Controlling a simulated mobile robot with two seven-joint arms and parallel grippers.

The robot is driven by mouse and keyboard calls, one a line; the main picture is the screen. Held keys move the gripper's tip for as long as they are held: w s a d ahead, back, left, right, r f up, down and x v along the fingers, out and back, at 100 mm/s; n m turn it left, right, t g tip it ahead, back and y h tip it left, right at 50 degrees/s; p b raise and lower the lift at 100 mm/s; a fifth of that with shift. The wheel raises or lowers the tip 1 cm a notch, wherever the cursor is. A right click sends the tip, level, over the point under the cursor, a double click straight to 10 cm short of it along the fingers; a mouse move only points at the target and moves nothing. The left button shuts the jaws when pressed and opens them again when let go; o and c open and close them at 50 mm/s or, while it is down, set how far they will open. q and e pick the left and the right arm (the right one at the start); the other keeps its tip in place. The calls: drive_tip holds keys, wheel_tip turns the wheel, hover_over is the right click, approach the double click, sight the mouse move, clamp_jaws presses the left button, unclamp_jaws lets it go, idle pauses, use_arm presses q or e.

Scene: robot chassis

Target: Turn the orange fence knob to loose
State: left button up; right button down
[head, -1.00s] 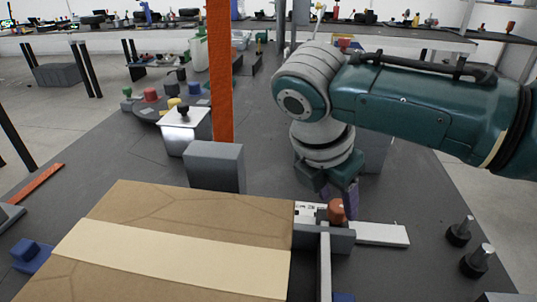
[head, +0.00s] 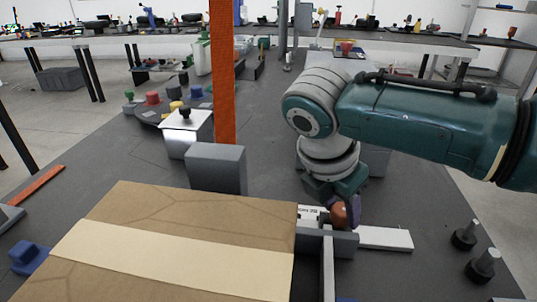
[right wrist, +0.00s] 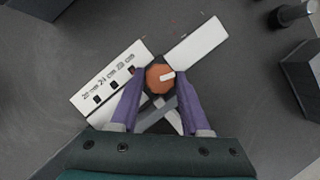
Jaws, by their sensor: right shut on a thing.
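The orange fence knob (head: 338,213) sits on the grey fence block at the right end of the cardboard-brown board. It is an orange many-sided knob with a white pointer mark in the right wrist view (right wrist: 160,77). My right gripper (head: 346,208) comes down over it from above. In the right wrist view its purple fingers (right wrist: 160,85) are on either side of the knob and shut on it. The white scale plate (right wrist: 112,82) with centimetre marks lies left of the knob, and a plain white bar (right wrist: 196,43) lies to its upper right. My left gripper is not in view.
A brown board with a pale strip (head: 170,260) fills the lower left. A grey block (head: 216,168) and an orange post (head: 222,80) stand behind it. Two dark pegs (head: 465,236) stand at the right. The grey table between is mostly clear.

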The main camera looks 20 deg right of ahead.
drive_tip(key=shift+r+p, duration=0.15)
drive_tip(key=shift+p, duration=0.2)
drive_tip(key=n+p, duration=0.1)
drive_tip(key=p, duration=0.1)
drive_tip(key=n+t+p, duration=0.1)
drive_tip(key=n+p, duration=0.1)
drive_tip(key=shift+s+d+r+y, duration=0.1)
drive_tip(key=shift+s+r+y, duration=0.1)
drive_tip(key=shift+y, duration=0.1)
drive_tip(key=shift+f+n+p, duration=0.25)
drive_tip(key=shift+n+p, duration=0.1)
drive_tip(key=shift+n, duration=0.35)
drive_tip(key=shift+w+f+t, duration=0.1)
drive_tip(key=shift+t, duration=0.2)
drive_tip(key=c, duration=0.8)
unclamp_jaws()
drive_tip(key=shift+o, duration=0.2)
